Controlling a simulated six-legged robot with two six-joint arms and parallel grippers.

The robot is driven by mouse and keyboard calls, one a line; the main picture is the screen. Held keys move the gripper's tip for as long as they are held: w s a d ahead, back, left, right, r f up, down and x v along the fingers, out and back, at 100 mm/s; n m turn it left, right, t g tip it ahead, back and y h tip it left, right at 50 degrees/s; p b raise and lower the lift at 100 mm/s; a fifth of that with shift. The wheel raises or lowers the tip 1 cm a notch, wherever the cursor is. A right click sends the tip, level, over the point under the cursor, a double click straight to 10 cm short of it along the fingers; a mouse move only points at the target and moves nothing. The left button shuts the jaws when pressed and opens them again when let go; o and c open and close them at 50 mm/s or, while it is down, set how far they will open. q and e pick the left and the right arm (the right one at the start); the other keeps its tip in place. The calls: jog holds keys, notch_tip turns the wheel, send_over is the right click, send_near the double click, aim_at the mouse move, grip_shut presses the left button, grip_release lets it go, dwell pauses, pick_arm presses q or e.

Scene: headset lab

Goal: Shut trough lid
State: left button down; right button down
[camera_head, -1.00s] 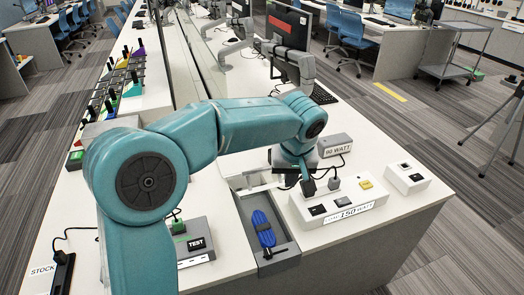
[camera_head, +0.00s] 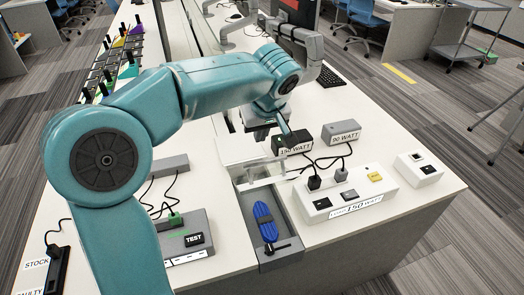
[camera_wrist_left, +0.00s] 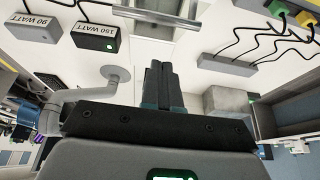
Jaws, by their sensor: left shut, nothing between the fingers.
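The grey trough (camera_head: 240,217) is set in the front part of the bench. A blue coiled bundle (camera_head: 266,217) with a dark band lies in it. My right gripper is not in view.
A TEST box (camera_head: 193,240) stands left of the trough. A LOAD 150 WATT socket panel (camera_head: 345,200) with plugs and cables stands right of it. The 150 WATT box (camera_head: 293,145) and 90 WATT box (camera_head: 341,135) stand behind. A white switch box (camera_head: 417,169) is far right.

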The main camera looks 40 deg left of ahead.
aim_at(262, 162)
pick_arm(q)
jog(key=f, duration=0.5)
jog(key=shift+d+f, duration=0.35)
jog(key=shift+d, duration=0.05)
jog(key=shift+s, duration=0.1)
